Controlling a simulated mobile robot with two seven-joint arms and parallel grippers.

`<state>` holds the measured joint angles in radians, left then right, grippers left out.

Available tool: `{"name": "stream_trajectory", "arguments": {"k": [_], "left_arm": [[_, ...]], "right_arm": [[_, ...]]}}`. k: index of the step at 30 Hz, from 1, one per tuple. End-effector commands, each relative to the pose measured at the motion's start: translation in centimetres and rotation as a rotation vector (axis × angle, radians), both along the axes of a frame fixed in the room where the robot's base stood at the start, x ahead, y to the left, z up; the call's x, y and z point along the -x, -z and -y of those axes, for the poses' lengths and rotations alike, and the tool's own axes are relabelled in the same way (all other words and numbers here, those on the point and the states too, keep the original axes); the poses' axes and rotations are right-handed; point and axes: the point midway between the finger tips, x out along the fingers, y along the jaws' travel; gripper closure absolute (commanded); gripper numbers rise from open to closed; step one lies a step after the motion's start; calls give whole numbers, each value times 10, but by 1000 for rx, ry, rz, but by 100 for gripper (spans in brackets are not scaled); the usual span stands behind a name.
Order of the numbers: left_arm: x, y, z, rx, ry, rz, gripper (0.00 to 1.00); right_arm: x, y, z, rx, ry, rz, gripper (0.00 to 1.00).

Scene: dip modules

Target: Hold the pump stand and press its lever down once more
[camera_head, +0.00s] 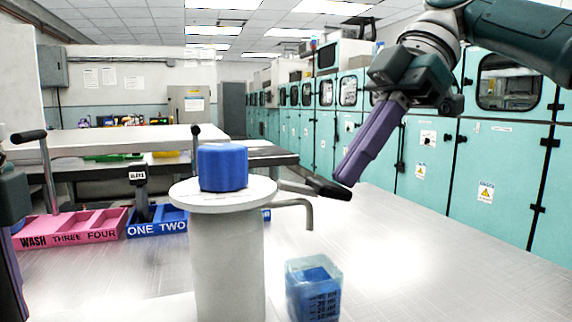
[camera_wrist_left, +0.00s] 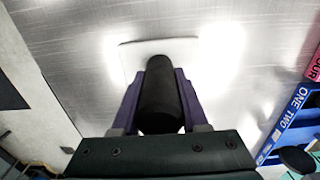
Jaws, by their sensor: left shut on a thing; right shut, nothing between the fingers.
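The pump stand (camera_head: 228,255) is a pale upright column with a round white top and a blue cylinder (camera_head: 222,167) on it. Its lever (camera_head: 325,187) has a black grip, reaches out to the right and slopes slightly down. My right gripper (camera_head: 345,180) is shut and empty, its purple fingertips at the lever's outer end. I cannot tell if they touch. My left gripper (camera_wrist_left: 160,75) is shut on a black round handle (camera_wrist_left: 160,112) in the left wrist view. How that handle joins the stand is hidden.
A grey spout (camera_head: 308,214) bends down above a clear blue container (camera_head: 313,290). A pink tray (camera_head: 70,230) and a blue tray (camera_head: 155,228), both with labels, lie at the left. Bare metal surface (camera_head: 430,270) lies at the right.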

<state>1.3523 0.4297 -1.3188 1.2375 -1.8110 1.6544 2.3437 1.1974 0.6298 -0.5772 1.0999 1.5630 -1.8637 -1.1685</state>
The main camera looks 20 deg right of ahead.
Motion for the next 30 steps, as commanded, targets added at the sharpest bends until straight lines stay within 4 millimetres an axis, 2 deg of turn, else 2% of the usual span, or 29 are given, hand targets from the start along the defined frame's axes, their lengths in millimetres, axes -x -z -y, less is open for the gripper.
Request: {"name": "stream_trajectory", "arguments": {"k": [1,5,14,20,24,28,30], "left_arm": [[0,0,0,2,-1,1,100],[0,0,0,2,-1,1,100],[0,0,0,2,-1,1,100],[0,0,0,2,-1,1,100],[0,0,1,3,0,2,100],[0,0,3,8,6,1,100],[0,0,4,8,7,1,100]], "right_arm": [[0,-1,9,4,7,-4,100],[0,-5,22,4,5,-5,100],[0,-6,23,3,2,-3,100],[1,-2,12,3,-2,-2,100],[1,5,-11,0,-6,-2,100],[0,-28,-10,-5,-4,6,100],[-1,-38,-1,-6,-1,4,100]]}}
